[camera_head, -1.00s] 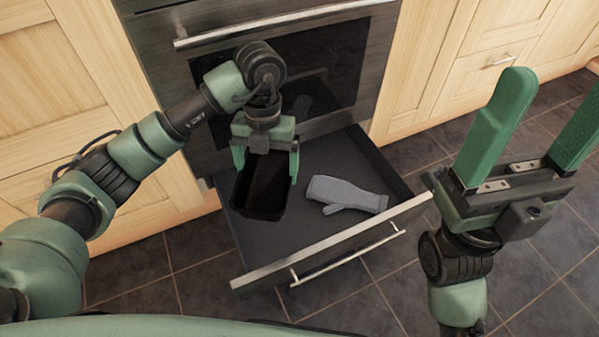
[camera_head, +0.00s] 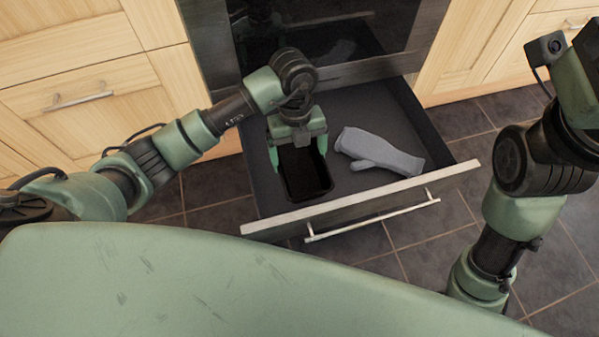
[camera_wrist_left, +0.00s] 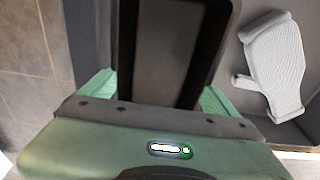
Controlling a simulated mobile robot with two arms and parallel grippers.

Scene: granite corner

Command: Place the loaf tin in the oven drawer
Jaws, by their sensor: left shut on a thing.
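The black loaf tin (camera_head: 306,176) is inside the outline of the open oven drawer (camera_head: 372,196), toward its left side. My left gripper (camera_head: 298,150) is shut on the tin, with its green fingers at the tin's sides. I cannot tell whether the tin's base touches the drawer floor. In the left wrist view the dark tin (camera_wrist_left: 178,50) fills the middle, between the fingers. The fingers are partly hidden there. My right arm shows at the right edge of the head view, but its fingers are out of view.
A grey oven mitt (camera_head: 380,152) lies in the drawer to the right of the tin, apart from it. The oven front (camera_head: 350,30) stands behind the drawer. Wooden cabinets flank it. Dark floor tiles (camera_head: 440,240) are clear in front.

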